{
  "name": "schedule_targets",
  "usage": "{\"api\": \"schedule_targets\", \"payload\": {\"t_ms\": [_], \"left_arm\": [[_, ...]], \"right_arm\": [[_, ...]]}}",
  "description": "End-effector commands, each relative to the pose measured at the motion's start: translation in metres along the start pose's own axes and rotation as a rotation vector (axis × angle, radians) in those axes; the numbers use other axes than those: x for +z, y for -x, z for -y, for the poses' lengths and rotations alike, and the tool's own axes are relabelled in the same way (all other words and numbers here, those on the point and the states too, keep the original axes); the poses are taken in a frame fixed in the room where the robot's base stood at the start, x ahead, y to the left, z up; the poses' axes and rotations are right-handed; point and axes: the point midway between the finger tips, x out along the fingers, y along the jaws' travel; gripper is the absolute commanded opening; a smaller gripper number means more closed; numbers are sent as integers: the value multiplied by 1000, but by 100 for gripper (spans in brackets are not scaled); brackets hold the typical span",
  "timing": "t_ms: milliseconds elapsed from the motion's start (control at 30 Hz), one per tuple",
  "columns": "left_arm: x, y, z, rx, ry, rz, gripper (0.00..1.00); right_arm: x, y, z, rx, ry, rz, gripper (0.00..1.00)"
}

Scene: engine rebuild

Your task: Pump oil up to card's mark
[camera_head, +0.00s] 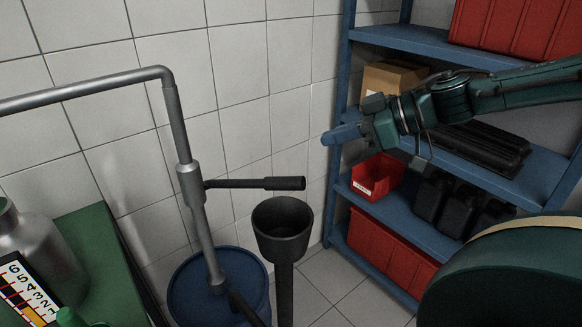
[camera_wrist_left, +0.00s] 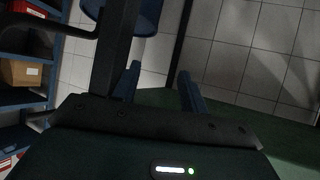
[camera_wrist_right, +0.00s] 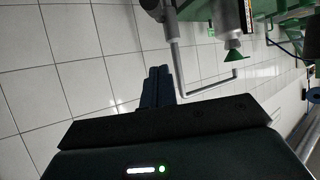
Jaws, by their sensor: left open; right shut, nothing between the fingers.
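The card (camera_head: 28,290), marked with numbers and a yellow-orange band, stands at the lower left. Beside it is a grey metal can (camera_head: 40,250), cut by the picture edge. The pump is a grey pipe (camera_head: 178,120) rising from a blue drum (camera_head: 232,262) and bending left out of view. Its dark lever (camera_head: 270,183) points right, roughly level. My right gripper (camera_head: 335,136) is shut and empty, apart from the lever, above and right of it. In the right wrist view its fingers (camera_wrist_right: 158,86) are together. My left gripper (camera_wrist_left: 158,85) is open and empty. No oil shows.
A dark cup on a post (camera_head: 283,228) stands below the lever's end. A blue shelf (camera_head: 480,170) with red bins (camera_head: 377,176), a cardboard box and black bottles is behind my right arm. A green bench (camera_head: 90,255) is at left. A green funnel (camera_wrist_right: 236,57) shows in the right wrist view.

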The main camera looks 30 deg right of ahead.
Motion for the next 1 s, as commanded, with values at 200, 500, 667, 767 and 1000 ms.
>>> {"api": "schedule_targets", "payload": {"t_ms": [200,500,667,767,1000], "left_arm": [[4,0,0,0,1,9,43],[6,-1,0,-1,1,9,43],[8,-3,1,-1,1,5,43],[6,-3,0,0,0,-3,43],[6,-6,-4,12,-2,-17,43]], "right_arm": [[1,-7,0,-4,1,2,0],[2,-46,0,-4,-2,3,0],[3,-66,0,-2,1,4,0],[3,-78,0,-1,-2,3,0],[3,-104,0,-1,-1,2,0]]}}
